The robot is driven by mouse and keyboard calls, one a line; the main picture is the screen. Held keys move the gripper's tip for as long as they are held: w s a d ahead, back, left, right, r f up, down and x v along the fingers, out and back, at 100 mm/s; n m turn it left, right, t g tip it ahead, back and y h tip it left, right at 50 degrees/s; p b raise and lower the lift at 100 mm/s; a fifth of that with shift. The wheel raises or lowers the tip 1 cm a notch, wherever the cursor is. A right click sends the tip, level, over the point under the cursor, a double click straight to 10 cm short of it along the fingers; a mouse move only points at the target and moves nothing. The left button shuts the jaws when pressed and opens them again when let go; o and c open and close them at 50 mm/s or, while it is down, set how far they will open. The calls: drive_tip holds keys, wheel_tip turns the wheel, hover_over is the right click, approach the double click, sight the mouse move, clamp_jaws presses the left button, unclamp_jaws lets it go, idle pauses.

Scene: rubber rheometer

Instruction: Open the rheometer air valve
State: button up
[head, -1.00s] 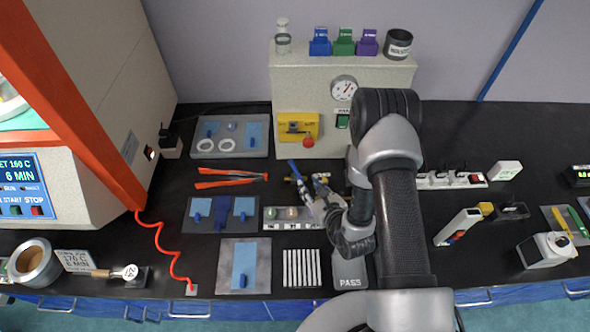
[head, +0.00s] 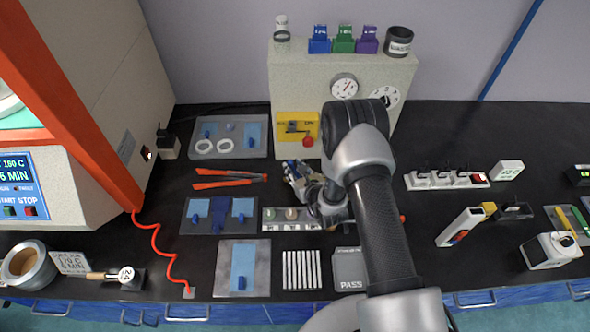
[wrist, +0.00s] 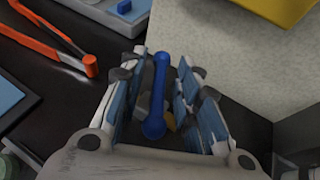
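The air valve's blue lever handle (wrist: 157,98) shows in the wrist view, running lengthwise between my fingers. A small brass-coloured part (wrist: 171,122) shows beside its lower end; the rest of the valve is hidden. My gripper (wrist: 165,92) is open, with blue-padded fingers on both sides of the handle. A gap shows on the right side; on the left I cannot tell whether the finger touches it. In the head view my gripper (head: 297,172) is low in front of the grey instrument box (head: 300,82) and covers the valve.
The box carries a round gauge (head: 344,87), a yellow panel (head: 290,124) and a red knob (head: 308,141). Orange-handled tongs (head: 225,183) lie left of my gripper. Trays and a sample rack (head: 270,226) lie in front. A power strip (head: 445,181) stands to the right.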

clamp_jaws()
idle(0.5)
drive_tip(key=shift+d+n+g+y+b, duration=0.15)
drive_tip(key=shift+n+g+y+b, duration=0.25)
drive_tip(key=shift+n+y+b, duration=0.3)
drive_tip(key=n+g+y+b, duration=0.2)
drive_tip(key=n+y, duration=0.1)
drive_tip(key=shift+w+f+g+b, duration=0.1)
drive_tip(key=shift+f+g+b, duration=0.05)
drive_tip(key=shift+g+b, duration=0.2)
drive_tip(key=n+g+y+b, duration=0.2)
drive_tip(key=n+g+b, duration=0.1)
drive_tip(key=shift+n, duration=0.3)
drive_tip(key=shift+n+g+y+b, duration=0.5)
drive_tip(key=shift+n+g+b, duration=0.45)
drive_tip(key=shift+n+g, duration=0.25)
drive_tip(key=shift+r+g, duration=0.2)
drive_tip(key=shift+g, duration=0.05)
